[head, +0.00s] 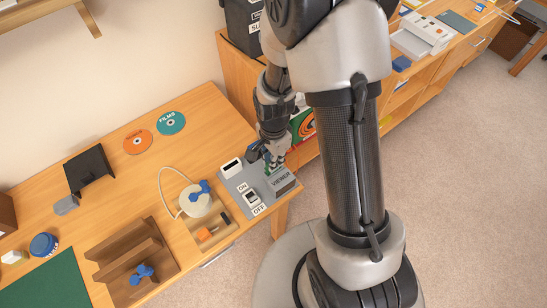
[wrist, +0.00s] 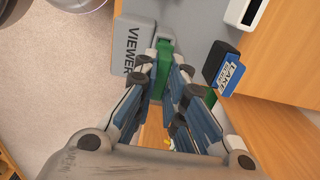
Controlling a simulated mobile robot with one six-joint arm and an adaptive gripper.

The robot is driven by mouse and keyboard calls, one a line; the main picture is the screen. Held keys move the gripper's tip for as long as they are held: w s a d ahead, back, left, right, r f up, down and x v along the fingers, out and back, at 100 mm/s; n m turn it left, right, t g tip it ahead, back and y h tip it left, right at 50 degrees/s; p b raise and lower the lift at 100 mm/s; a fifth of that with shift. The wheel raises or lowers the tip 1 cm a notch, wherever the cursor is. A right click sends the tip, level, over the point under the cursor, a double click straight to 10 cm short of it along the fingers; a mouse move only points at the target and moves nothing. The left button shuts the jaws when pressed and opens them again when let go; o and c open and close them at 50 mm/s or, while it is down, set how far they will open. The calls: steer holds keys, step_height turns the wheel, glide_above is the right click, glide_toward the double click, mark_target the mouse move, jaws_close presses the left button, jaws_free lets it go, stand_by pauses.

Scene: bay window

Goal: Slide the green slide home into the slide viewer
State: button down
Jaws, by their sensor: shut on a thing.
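The slide viewer (head: 284,181) is a grey block lettered VIEWER on a grey panel at the table's right end. It also shows at the top of the wrist view (wrist: 134,42). My gripper (wrist: 160,70) is shut on the green slide (wrist: 162,58), with a fingertip on each side of it. The slide's far end lies right beside the viewer block; I cannot tell how deep it sits. In the head view my gripper (head: 274,160) is just over the viewer, and it mostly hides the slide.
A black block with a blue LAKE label (wrist: 229,72) lies near my right finger. The panel has an ON/OFF switch (head: 251,198). A wooden tray (head: 205,236), a cable reel (head: 195,201) and two discs (head: 171,123) are to the left.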

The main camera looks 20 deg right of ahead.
steer(key=shift+f+b, duration=0.9)
steer(key=shift+f, duration=0.3)
steer(key=c, duration=1.6)
jaws_free()
steer(key=shift+r, duration=0.1)
step_height(320, 180, up, 12)
steer(key=shift+f, duration=0.1)
steer(key=s+r+n+t, duration=0.1)
steer(key=s+r+n, duration=0.3)
steer(key=s+r, duration=0.1)
steer(key=s+r+n+t, duration=0.2)
steer(key=s+r+n, duration=0.3)
steer(key=r, duration=0.1)
steer(key=s+r+n+t, duration=0.1)
steer(key=s+r+n, duration=0.4)
steer(key=r, duration=0.1)
steer(key=shift+r+t, duration=0.15)
steer(key=shift+t, duration=0.15)
